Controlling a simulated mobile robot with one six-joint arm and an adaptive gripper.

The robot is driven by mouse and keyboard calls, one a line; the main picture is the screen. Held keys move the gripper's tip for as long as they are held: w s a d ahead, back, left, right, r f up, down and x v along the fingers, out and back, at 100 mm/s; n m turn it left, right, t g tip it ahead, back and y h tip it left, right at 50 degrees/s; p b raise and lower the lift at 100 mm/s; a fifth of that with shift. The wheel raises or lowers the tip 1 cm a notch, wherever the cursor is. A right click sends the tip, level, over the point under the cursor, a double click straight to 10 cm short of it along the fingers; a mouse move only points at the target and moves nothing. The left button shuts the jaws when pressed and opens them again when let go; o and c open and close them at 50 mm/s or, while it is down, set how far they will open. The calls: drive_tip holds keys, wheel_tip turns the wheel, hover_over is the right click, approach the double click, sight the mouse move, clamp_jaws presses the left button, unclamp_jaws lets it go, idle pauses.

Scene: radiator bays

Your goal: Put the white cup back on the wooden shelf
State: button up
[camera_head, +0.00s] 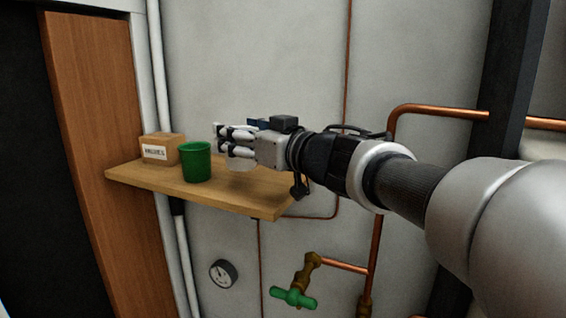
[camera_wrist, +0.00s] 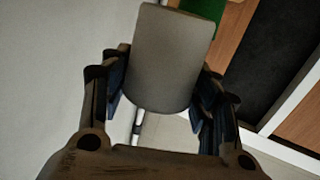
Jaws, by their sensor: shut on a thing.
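The white cup (camera_wrist: 163,60) looks grey-white in the wrist view, between the two fingers of my gripper (camera_wrist: 160,95), which is shut on it. In the head view my gripper (camera_head: 222,142) is over the right half of the wooden shelf (camera_head: 235,197), reaching in from the right. A pale part of the cup (camera_head: 241,164) shows just below the fingers; the rest is hidden behind them. I cannot tell whether its base touches the shelf.
A green cup (camera_head: 196,162) stands on the shelf left of my gripper, beside a labelled cardboard box (camera_head: 161,149). The shelf's right end looks bare. Copper pipes (camera_head: 391,150) run on the wall at right; a gauge (camera_head: 223,273) and green-handled valve (camera_head: 293,297) are below.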

sight(251, 161)
drive_tip(key=shift+f+b, duration=0.65)
drive_tip(key=shift+f, duration=1.5)
drive_tip(key=shift+f, duration=0.2)
drive_tip(key=o, duration=1.1)
drive_tip(key=shift+o, duration=0.2)
drive_tip(key=shift+r, duration=0.15)
drive_tip(key=shift+s+d+r, duration=0.1)
drive_tip(key=shift+d, duration=0.1)
drive_tip(key=v, duration=1.1)
drive_tip(key=shift+s+d+b, duration=0.2)
drive_tip(key=shift+s+b, duration=0.05)
drive_tip(key=shift+b, duration=0.15)
